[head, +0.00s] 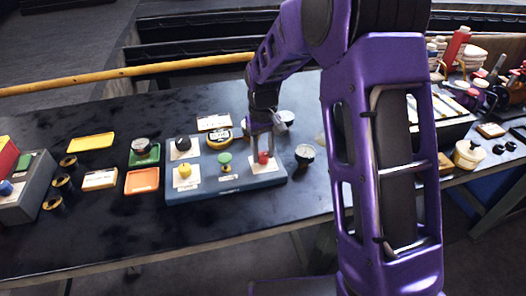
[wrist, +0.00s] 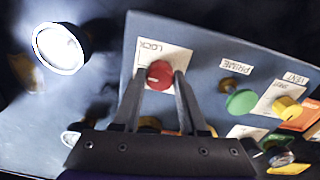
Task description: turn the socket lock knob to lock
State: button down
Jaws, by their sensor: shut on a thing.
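The red knob (wrist: 159,75) sits on a white plate marked LOCK (wrist: 178,56) at the end of a blue-grey panel (wrist: 205,55). A short pale mark shows on the knob's face. In the head view the knob (head: 264,157) is at the right end of the panel (head: 215,190), partly behind my fingers. My gripper (wrist: 160,80) has one finger on each side of the knob and is shut on it. It also shows in the head view (head: 262,152), reaching down from above.
A green knob (head: 225,158), a yellow knob (head: 184,171) and a black knob (head: 183,143) share the panel. A dark gauge (head: 304,153) stands close to its right end. Coloured trays, including an orange one (head: 141,181), lie to the left. The bench front edge is clear.

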aim_at(263, 154)
dwell(0.3)
jog(key=shift+c, duration=2.2)
grip_release()
jog(key=shift+r, duration=0.1)
notch_tip(263, 154, up, 17)
jog(key=p, duration=0.1)
jog(key=shift+r+p, duration=0.15)
jog(key=shift+p, duration=0.2)
